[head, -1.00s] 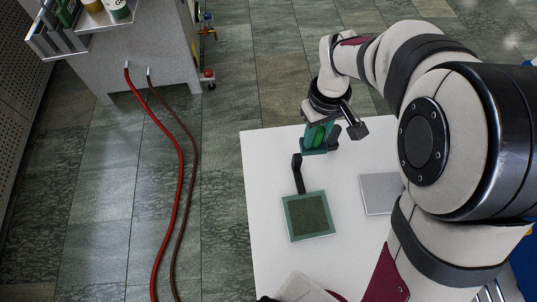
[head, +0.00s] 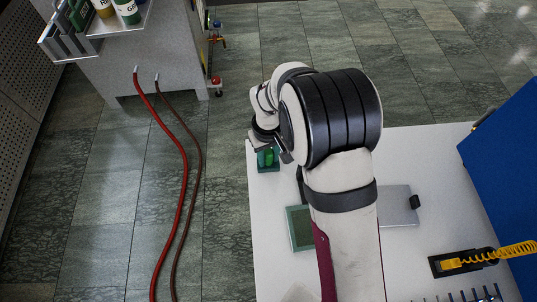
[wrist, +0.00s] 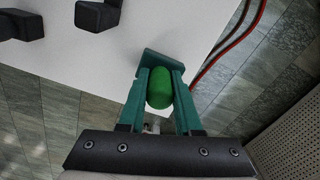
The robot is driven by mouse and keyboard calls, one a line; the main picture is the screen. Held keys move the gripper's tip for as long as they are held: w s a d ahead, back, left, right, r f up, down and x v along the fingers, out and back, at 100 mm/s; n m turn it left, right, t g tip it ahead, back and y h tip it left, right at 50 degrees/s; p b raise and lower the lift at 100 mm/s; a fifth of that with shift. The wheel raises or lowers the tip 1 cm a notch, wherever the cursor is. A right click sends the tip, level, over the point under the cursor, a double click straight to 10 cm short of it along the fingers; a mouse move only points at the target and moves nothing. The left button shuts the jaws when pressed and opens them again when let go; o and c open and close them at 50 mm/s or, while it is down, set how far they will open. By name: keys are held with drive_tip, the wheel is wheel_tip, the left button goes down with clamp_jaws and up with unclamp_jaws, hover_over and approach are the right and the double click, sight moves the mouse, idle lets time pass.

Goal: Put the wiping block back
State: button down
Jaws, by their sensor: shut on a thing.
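The wiping block shows in the wrist view as a rounded green grip (wrist: 160,88) with a flat teal part (wrist: 164,64) beyond it. My gripper (wrist: 161,76) has its two teal fingers shut on the green grip, one on each side. In the head view the wiping block (head: 267,165) is at the far-left corner of the white table, below my gripper (head: 266,152). I cannot tell whether it touches the table. A teal-framed pad with a dark centre (head: 300,228) lies on the table, partly hidden by my arm.
The white table (head: 275,270) is bare along its left edge. A grey plate with a black knob (head: 397,208) lies right of my arm. A blue panel (head: 510,160) and yellow coiled cable (head: 510,251) are at right. Red hose (head: 186,190) runs over the floor.

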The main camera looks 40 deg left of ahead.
drive_tip(key=shift+f, duration=0.15)
drive_tip(key=c, duration=0.6)
unclamp_jaws()
wheel_tip(320, 180, up, 12)
drive_tip(key=shift+d+r, duration=0.1)
drive_tip(key=shift+r, duration=0.1)
drive_tip(key=d+r+m, duration=0.4)
drive_tip(key=d, duration=0.5)
drive_tip(key=d+r+m, duration=0.3)
drive_tip(key=d, duration=0.5)
drive_tip(key=s+d+m+y, duration=0.1)
drive_tip(key=s+d+m, duration=1)
drive_tip(key=s+d, duration=0.1)
drive_tip(key=shift+s+d+y, duration=0.4)
drive_tip(key=shift+d, duration=0.5)
